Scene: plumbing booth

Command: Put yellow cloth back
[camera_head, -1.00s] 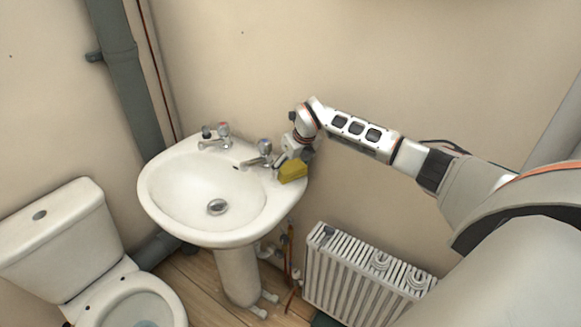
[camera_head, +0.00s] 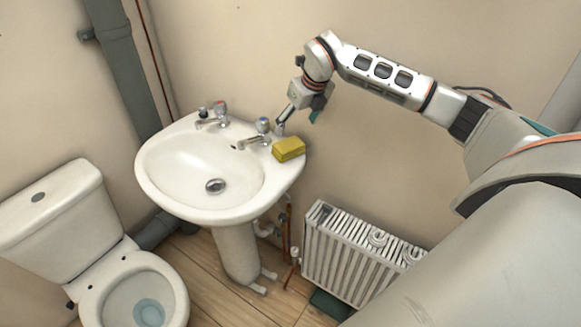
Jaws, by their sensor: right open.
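The yellow cloth (camera_head: 289,149), a folded block, lies on the right rim of the white sink (camera_head: 168,203), beside the right tap. My right gripper (camera_head: 296,122) is open and empty just above and behind the cloth, pointing down. One finger is near the right tap and the other is farther right; a gap shows between the gripper and the cloth. My left gripper is not in view.
Two taps (camera_head: 213,117) stand at the back of the sink, the right tap (camera_head: 258,133) close to my gripper. A white radiator (camera_head: 345,255) is on the wall at lower right. A toilet (camera_head: 60,225) stands at left. The wall is close behind the sink.

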